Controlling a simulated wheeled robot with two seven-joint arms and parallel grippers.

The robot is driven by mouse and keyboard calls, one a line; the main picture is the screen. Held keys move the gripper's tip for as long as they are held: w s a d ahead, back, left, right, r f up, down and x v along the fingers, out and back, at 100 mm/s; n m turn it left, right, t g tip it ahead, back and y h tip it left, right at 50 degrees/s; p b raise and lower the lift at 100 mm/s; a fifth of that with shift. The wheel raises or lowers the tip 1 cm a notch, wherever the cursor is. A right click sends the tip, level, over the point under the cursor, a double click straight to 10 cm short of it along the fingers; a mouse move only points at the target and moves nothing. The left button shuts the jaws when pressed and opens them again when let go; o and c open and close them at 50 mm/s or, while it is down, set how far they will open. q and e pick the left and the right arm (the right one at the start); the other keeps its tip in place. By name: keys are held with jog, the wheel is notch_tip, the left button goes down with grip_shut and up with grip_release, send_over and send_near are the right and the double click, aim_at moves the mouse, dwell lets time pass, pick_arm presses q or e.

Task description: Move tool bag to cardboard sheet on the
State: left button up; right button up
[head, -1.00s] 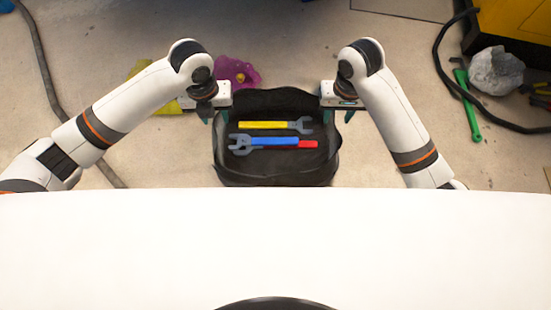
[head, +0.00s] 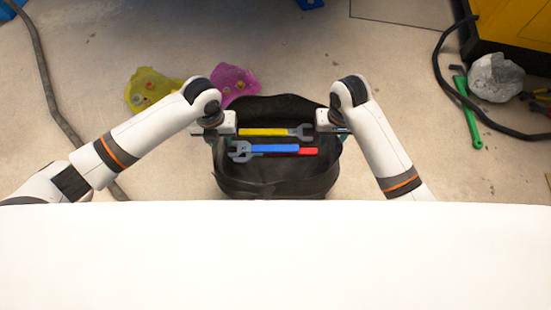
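The tool bag (head: 277,187) is black and open-topped and sits on the floor in the middle of the head view. Inside lie a yellow-handled wrench (head: 262,132), a blue-handled wrench (head: 275,148) and a red-handled tool (head: 308,151). My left gripper (head: 212,137) is at the bag's upper left rim, and my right gripper (head: 335,132) is at its upper right rim. Their fingers are mostly hidden under the wrists, so I cannot tell whether they touch or hold the rim. I cannot make out a cardboard sheet.
A yellow sheet (head: 139,92) and a purple sheet (head: 238,80) with small parts lie beyond the bag. At the right are a green tool (head: 469,115), a grey lump (head: 496,77), a black cable (head: 440,72) and a yellow case (head: 518,28). A hose (head: 50,95) runs along the left.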

pick_arm(q)
jog(key=shift+f, duration=2.15)
pick_arm(e)
jog(key=shift+f, duration=2.2)
pick_arm(q)
grip_shut()
pick_arm(e)
grip_shut()
pick_arm(q)
jog(key=shift+r, duration=0.1)
pick_arm(e)
jog(key=shift+r, duration=0.1)
